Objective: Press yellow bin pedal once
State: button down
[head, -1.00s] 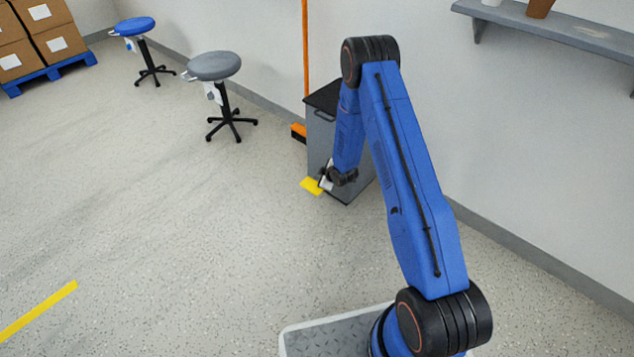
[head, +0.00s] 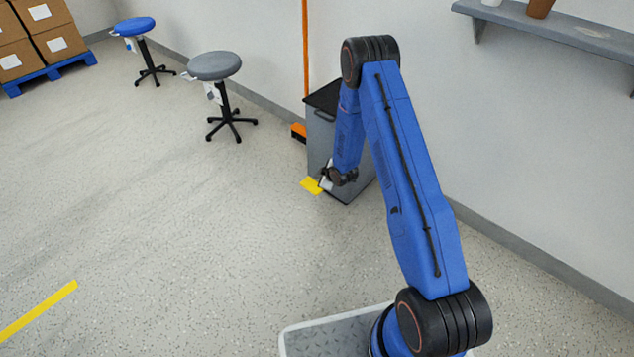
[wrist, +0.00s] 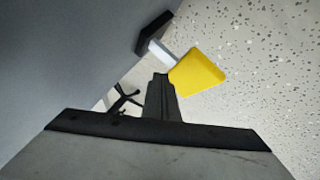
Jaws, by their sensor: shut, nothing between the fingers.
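The yellow pedal (head: 311,186) is low at the front foot of the grey bin (head: 319,142), just above the floor. In the wrist view the pedal (wrist: 199,73) is a flat yellow plate on a pale lever that comes from a black bracket (wrist: 152,33) at the bin's base. My gripper (wrist: 160,78) is shut and empty, its tip at the lower left edge of the pedal. I cannot tell whether it touches the pedal. In the head view my gripper (head: 325,177) is small and partly hidden by my wrist, close to the bin's front.
An orange broom (head: 305,60) leans on the wall behind the bin. A grey stool (head: 215,66) and a blue stool (head: 134,27) stand to the left. A wall shelf (head: 560,28) is at upper right.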

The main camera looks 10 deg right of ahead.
jog(key=shift+f, duration=0.2)
dwell(0.5)
jog(key=shift+f, duration=0.2)
jog(key=shift+s+a+f, duration=0.1)
jog(key=shift+s+f, duration=0.05)
jog(key=shift+f, duration=0.8)
jog(key=shift+s+a+f, duration=0.1)
jog(key=shift+s+f, duration=0.05)
jog(key=shift+f, duration=0.75)
dwell(2.2)
jog(key=shift+r, duration=0.15)
jog(key=shift+a+r, duration=0.15)
jog(key=shift+r, duration=1.35)
jog(key=shift+w+r, duration=0.15)
jog(key=shift+r, duration=0.35)
jog(key=shift+w+d+r, duration=0.1)
jog(key=shift+d, duration=0.1)
jog(key=shift+r, duration=0.15)
jog(key=shift+d+r, duration=0.1)
jog(key=shift+r, duration=2.2)
